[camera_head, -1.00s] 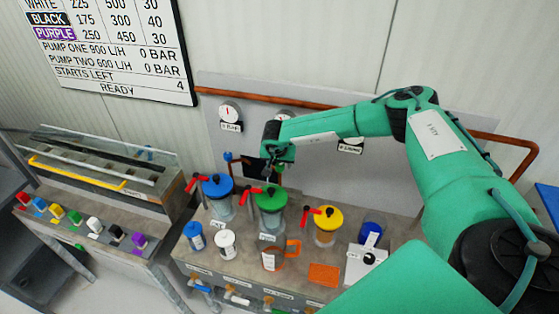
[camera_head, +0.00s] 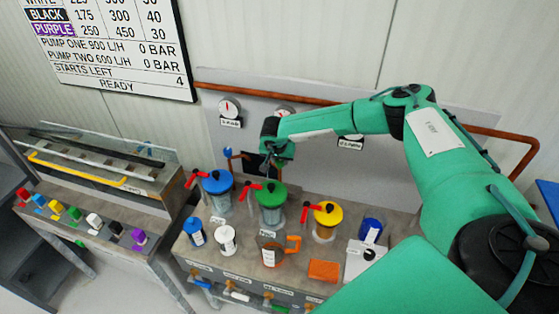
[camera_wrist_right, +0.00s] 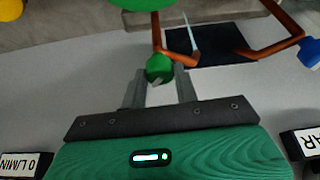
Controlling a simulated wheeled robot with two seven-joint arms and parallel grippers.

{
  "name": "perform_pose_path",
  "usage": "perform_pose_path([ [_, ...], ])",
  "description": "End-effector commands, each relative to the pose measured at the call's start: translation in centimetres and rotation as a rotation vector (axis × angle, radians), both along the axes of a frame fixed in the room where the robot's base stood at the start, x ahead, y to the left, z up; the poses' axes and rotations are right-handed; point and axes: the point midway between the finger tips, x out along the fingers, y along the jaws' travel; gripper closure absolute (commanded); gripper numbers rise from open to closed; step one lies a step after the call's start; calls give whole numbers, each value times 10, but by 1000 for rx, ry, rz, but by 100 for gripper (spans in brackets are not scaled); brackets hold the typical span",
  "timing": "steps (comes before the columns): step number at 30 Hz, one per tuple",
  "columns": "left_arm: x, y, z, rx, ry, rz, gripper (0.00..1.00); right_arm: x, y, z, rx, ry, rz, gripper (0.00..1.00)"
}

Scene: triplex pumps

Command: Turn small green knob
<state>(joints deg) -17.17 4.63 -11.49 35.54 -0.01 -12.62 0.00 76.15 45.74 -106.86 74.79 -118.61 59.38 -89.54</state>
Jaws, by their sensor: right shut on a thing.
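The small green knob (camera_wrist_right: 159,68) shows in the right wrist view, at the end of a copper pipe (camera_wrist_right: 176,55). My right gripper (camera_wrist_right: 160,85) is shut on it, with one grey finger on each side. In the head view my right gripper (camera_head: 280,158) reaches in from the right, above and behind the green-lidded pot (camera_head: 269,207). The knob itself is hidden there by the gripper. My left gripper is not in view.
A blue knob (camera_wrist_right: 309,52) on another copper pipe is close by. Blue-lidded (camera_head: 216,182) and yellow-lidded (camera_head: 327,214) pots with red handles flank the green one. An orange-handled jug (camera_head: 272,250) stands in front. Gauges (camera_head: 229,107) hang on the wall panel.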

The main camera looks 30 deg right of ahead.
Motion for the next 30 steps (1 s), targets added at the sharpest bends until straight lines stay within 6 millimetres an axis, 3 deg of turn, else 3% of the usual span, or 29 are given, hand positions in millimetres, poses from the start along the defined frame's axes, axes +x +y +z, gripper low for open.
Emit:
perform_pose_path([
  [18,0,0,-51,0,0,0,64,4,1,-3,0,-3,-482,92],
  [30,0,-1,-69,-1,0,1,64,5,2,-1,0,-3,-704,92],
])
